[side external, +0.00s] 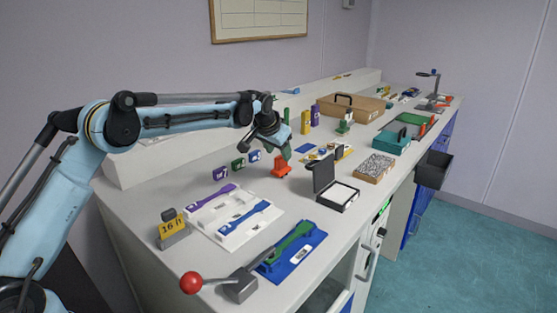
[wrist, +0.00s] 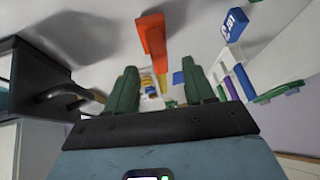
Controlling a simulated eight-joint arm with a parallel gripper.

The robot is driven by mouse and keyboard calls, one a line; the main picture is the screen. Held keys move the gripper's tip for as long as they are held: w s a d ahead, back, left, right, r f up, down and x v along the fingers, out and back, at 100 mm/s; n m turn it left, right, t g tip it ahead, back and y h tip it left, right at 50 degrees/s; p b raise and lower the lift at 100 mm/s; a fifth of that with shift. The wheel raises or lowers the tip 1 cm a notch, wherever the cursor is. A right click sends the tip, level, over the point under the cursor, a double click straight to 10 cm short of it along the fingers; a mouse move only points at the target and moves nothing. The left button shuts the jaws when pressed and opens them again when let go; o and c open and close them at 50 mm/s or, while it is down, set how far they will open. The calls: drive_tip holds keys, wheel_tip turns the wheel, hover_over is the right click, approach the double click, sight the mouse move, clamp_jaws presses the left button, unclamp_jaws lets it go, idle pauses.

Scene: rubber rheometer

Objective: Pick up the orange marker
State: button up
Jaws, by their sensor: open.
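The orange marker (side external: 281,170) sits on the white bench in the side view, a small orange shape just below my gripper (side external: 283,153). In the wrist view the orange marker (wrist: 152,38) shows as a long block beyond the fingertips, at the top centre. My gripper (wrist: 160,78) has two dark green fingers spread apart, with nothing held between them. In the side view the fingers partly overlap the marker's top, so I cannot tell the exact gap.
An open black case (side external: 335,192) stands right of the marker. Small labelled blocks (side external: 238,164) stand to its left. A white tray with purple and blue pieces (side external: 232,232) lies in front. A tray of small parts (side external: 375,168) and a wooden case (side external: 350,108) are farther back.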

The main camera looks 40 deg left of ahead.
drive_tip(key=shift+x, duration=1.15)
clamp_jaws()
